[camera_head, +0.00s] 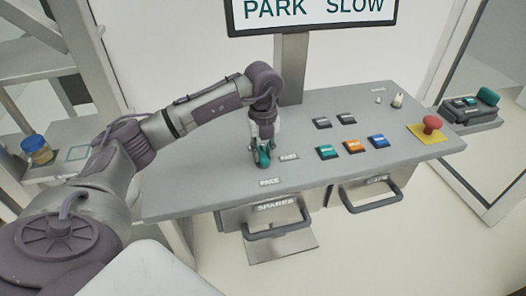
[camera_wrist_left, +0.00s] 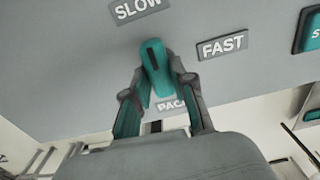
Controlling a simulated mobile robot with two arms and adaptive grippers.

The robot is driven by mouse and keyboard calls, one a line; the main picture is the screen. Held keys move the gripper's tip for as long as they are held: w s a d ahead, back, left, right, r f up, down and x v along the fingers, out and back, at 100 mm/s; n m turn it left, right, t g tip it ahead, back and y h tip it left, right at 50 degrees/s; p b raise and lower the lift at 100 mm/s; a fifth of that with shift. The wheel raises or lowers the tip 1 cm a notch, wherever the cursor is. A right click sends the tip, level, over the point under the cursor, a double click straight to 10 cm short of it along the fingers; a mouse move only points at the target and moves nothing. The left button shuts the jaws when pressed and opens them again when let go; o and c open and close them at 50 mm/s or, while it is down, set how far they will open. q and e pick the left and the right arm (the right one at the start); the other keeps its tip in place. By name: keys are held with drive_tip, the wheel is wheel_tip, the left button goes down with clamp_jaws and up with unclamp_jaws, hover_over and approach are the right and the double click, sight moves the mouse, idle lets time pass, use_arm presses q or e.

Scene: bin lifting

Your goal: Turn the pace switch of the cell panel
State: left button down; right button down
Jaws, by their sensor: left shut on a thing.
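The pace switch (camera_wrist_left: 156,66) is a teal knob with a dark pointer line, between the SLOW (camera_wrist_left: 138,8) and FAST (camera_wrist_left: 222,46) labels in the left wrist view. Its pointer line leans slightly left of upright there, toward SLOW. My left gripper (camera_wrist_left: 160,84) is shut on the knob, one finger on each side. In the head view my left gripper (camera_head: 263,158) points down at the panel (camera_head: 210,192) and largely hides the knob. The sign (camera_head: 312,12) above reads PARK SLOW. My right gripper is not in view.
Teal, orange and blue buttons (camera_head: 353,146) sit right of the switch. A red mushroom button (camera_head: 432,123) on a yellow base is at the panel's right end. Two drawers with handles (camera_head: 278,230) hang below the front edge. A shelf (camera_head: 75,155) with a small jar stands left.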

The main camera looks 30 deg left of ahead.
sight(263, 153)
use_arm(q)
drive_tip(key=shift+w+r+n, duration=0.1)
drive_tip(key=shift+r+n, duration=0.05)
drive_tip(key=shift+n, duration=0.15)
drive_tip(key=c, duration=1)
unclamp_jaws()
drive_tip(key=shift+o, duration=0.2)
wheel_tip(263, 153, up, 12)
